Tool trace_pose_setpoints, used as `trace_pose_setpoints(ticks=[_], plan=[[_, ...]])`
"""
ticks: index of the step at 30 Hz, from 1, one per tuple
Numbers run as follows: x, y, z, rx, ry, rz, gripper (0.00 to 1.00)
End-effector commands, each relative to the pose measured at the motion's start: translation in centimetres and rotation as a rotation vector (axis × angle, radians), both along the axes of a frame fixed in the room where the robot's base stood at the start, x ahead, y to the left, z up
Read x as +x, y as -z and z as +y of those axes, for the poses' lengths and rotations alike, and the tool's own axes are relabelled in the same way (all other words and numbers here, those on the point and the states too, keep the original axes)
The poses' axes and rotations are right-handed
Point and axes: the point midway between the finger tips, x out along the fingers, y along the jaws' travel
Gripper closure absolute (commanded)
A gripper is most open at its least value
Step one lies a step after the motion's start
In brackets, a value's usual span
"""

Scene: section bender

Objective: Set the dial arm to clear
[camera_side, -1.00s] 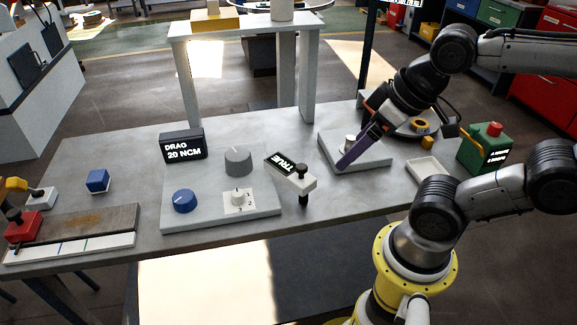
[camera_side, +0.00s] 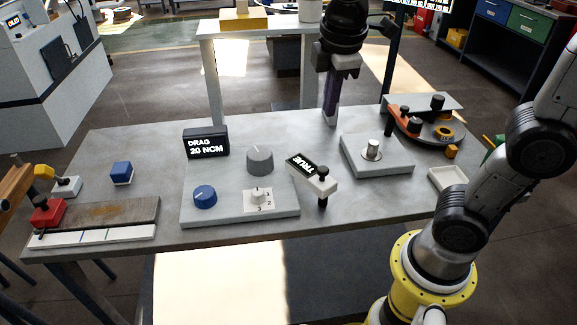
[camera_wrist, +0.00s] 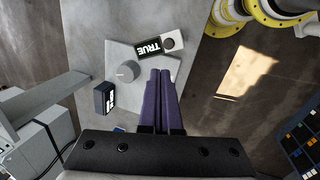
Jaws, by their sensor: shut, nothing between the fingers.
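A pale arm with a black display reading TRUE (camera_side: 311,176) lies at the right edge of the grey dial panel (camera_side: 222,216), with a black knob (camera_side: 323,172) at its outer end. It also shows in the wrist view (camera_wrist: 152,46). I take this as the dial arm; no marking for clear is readable. My gripper (camera_side: 331,120) points down over the rear of the table, behind the TRUE arm and apart from it. Its purple fingers (camera_wrist: 161,72) are together and empty. In the wrist view their tips are just below the TRUE display.
The panel holds a grey dial (camera_side: 260,160), blue knob (camera_side: 205,196) and small white selector (camera_side: 257,196). A drag display reading 20 NCM (camera_side: 206,144) stands behind. Right are a plate with a metal post (camera_side: 372,149) and a round fixture (camera_side: 430,133). A raised shelf (camera_side: 210,80) stands behind.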

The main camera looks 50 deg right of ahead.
Motion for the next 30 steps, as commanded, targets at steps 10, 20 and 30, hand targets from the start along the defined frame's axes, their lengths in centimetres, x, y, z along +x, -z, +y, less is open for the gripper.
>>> trace_pose_setpoints(ticks=[10, 20, 30], plan=[[8.0, 4.1, 3.7, -0.136, -0.253, 0.23, 1.0], [11.0, 9.6, 7.3, -0.189, -0.342, 0.358, 1.0], [10.9, 10.5, 8.0, -0.195, -0.359, 0.379, 1.0]])
